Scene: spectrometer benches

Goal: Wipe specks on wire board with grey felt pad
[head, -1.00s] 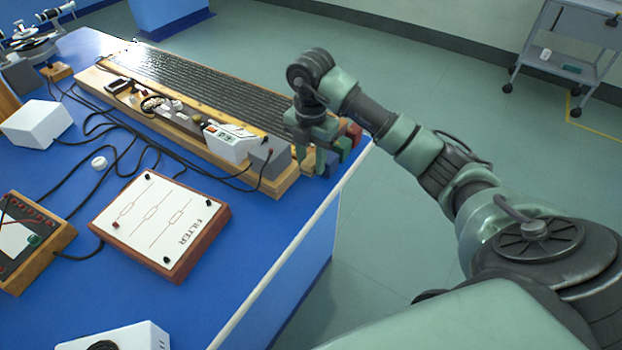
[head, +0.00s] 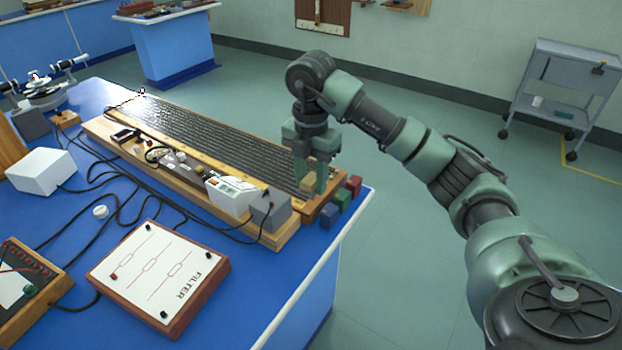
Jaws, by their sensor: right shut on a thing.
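The wire board (head: 215,130) is a long wooden board with dark parallel wires, running from the near right end of the blue bench toward its far end. Light glints off its far half, and I cannot make out the specks clearly. My right gripper (head: 312,190) points down at the board's near end. It is shut on a small tan-topped block, which I take to be the felt pad (head: 308,184). Its underside is hidden, and I cannot tell whether it touches the wires. My left gripper is not in view.
Blue (head: 329,215), green (head: 343,201) and red (head: 354,185) blocks stand by the board's near end. A grey box (head: 270,210) and a white meter (head: 230,193) line its left side. Black cables and the FILTER panel (head: 160,275) lie on the blue bench.

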